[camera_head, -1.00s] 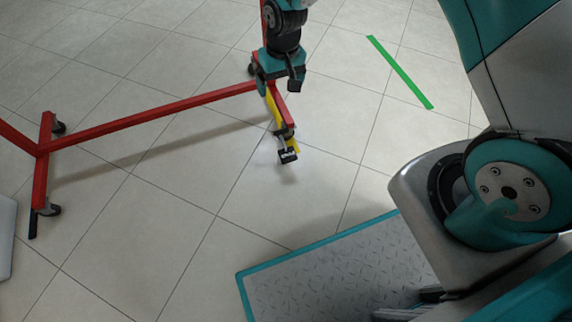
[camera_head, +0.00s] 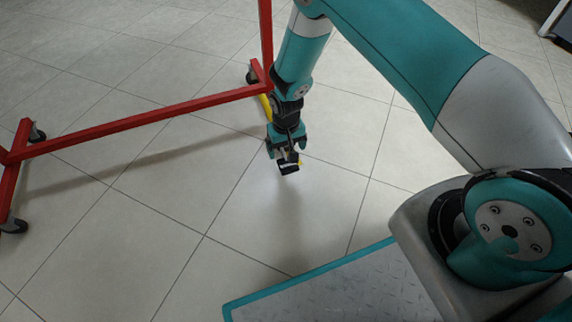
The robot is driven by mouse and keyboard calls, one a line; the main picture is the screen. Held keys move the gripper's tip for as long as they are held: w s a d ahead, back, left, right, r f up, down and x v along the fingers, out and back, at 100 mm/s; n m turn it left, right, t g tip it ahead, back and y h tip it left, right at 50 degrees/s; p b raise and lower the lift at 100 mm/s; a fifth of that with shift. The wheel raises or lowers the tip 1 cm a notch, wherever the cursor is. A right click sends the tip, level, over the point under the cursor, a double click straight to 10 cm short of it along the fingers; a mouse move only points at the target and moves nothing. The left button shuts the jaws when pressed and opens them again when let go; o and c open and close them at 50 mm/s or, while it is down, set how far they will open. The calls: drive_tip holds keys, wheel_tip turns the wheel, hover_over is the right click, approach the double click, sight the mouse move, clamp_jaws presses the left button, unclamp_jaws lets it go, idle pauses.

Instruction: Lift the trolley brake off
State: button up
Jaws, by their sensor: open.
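The red trolley frame (camera_head: 140,119) stands on the tiled floor, with a long low bar, a cross foot at its left end and an upright post (camera_head: 265,35) at its right.
A yellow strip (camera_head: 266,107) shows partly behind my gripper. Black castors (camera_head: 37,135) sit under the trolley's left foot. The tiled floor in front of the trolley is clear. A pale cabinet corner (camera_head: 556,18) stands at the far upper right.

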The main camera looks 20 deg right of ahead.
sight(286, 159)
wheel_tip(286, 159, down, 6)
drive_tip(key=b, duration=0.2)
drive_tip(key=shift+b, duration=0.3)
drive_tip(key=shift+r, duration=0.1)
drive_tip(key=c, duration=1.2)
drive_tip(key=shift+c, duration=0.4)
